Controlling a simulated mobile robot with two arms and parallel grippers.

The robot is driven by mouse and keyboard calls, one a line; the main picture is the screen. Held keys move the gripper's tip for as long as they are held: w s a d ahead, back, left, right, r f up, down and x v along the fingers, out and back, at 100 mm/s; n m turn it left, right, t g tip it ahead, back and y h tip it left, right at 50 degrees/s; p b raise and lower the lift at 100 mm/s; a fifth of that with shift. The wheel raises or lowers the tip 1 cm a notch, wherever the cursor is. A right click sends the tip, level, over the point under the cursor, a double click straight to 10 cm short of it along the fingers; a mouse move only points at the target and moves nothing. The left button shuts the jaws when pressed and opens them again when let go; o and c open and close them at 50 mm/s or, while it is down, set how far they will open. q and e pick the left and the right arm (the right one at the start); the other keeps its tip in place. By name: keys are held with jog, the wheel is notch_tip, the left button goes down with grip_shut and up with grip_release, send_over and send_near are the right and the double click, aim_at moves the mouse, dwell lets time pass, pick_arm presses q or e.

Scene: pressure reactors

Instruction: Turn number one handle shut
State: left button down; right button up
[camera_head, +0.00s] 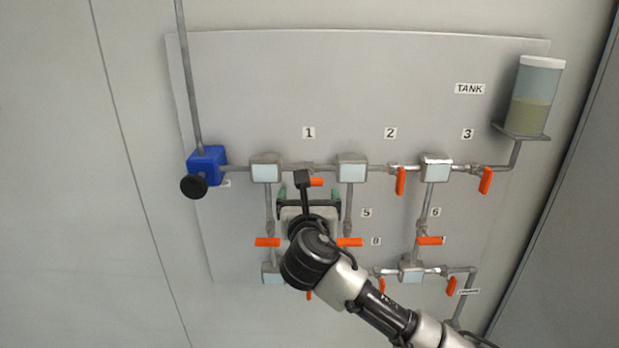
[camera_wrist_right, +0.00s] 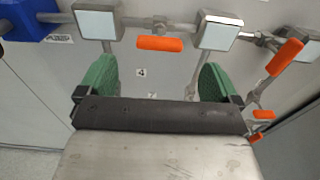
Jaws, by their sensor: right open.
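The number one handle (camera_head: 316,182) is orange and sits on the top pipe below the "1" label (camera_head: 308,133), between two grey boxes with pale faces. In the right wrist view the handle (camera_wrist_right: 160,43) lies lengthwise along the pipe. My right gripper (camera_head: 309,197) is open, just below the handle, and partly hides it in the head view. In the wrist view the green fingers of my right gripper (camera_wrist_right: 157,78) are wide apart with nothing between them; the handle shows beyond their tips, apart from them. My left gripper is not in view.
The number two handle (camera_head: 400,181) and number three handle (camera_head: 485,181) hang down across the top pipe. A blue block with a black knob (camera_head: 206,166) is at left, a tank (camera_head: 535,97) at upper right. More orange handles and pipes lie below, around my arm.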

jog(key=shift+w+p, duration=0.9)
jog(key=shift+w, duration=3.1)
jog(key=c, duration=0.9)
jog(key=shift+c, duration=0.2)
